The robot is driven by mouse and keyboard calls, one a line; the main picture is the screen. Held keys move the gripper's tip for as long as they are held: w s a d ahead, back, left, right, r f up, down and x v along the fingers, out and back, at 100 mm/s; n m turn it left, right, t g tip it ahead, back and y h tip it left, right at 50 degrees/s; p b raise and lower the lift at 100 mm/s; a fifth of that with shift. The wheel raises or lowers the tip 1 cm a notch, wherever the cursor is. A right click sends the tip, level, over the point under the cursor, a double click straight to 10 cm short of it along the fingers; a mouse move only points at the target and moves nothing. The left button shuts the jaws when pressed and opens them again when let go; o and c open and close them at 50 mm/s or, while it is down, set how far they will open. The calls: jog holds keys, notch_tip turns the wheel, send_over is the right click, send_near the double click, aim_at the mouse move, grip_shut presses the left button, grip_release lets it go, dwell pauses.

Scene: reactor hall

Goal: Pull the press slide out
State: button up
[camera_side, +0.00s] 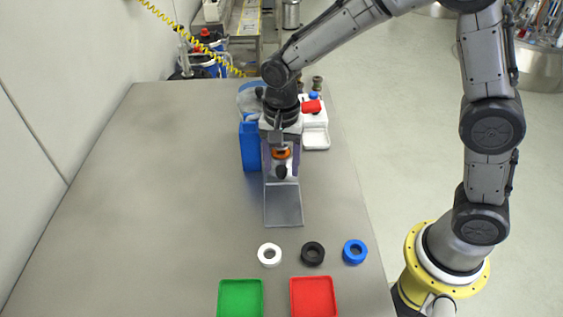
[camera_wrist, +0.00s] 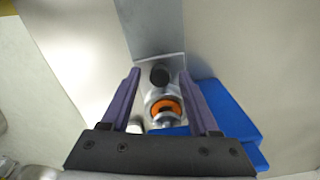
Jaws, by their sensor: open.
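The press stands at the far end of the table, largely hidden under my wrist. A flat grey plate (camera_side: 284,205) extends from its front towards the camera. The press slide's dark knob (camera_side: 281,172) stands above the plate's far end; it also shows in the wrist view (camera_wrist: 159,75). An orange ring (camera_wrist: 165,107) sits behind the knob. My gripper (camera_wrist: 159,73) is open, its purple fingers on either side of the knob in the picture. I see gaps between the knob and both fingers. The fingers' exact height relative to the knob is hard to judge.
A blue bin (camera_side: 250,148) stands close left of my gripper, and a white device (camera_side: 315,117) with a red part close right. White (camera_side: 269,246), black (camera_side: 313,260) and blue (camera_side: 355,243) rings lie nearer, behind green (camera_side: 241,281) and red (camera_side: 314,278) trays. The table's left is clear.

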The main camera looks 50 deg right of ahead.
grip_shut()
dwell(0.3)
dwell(1.2)
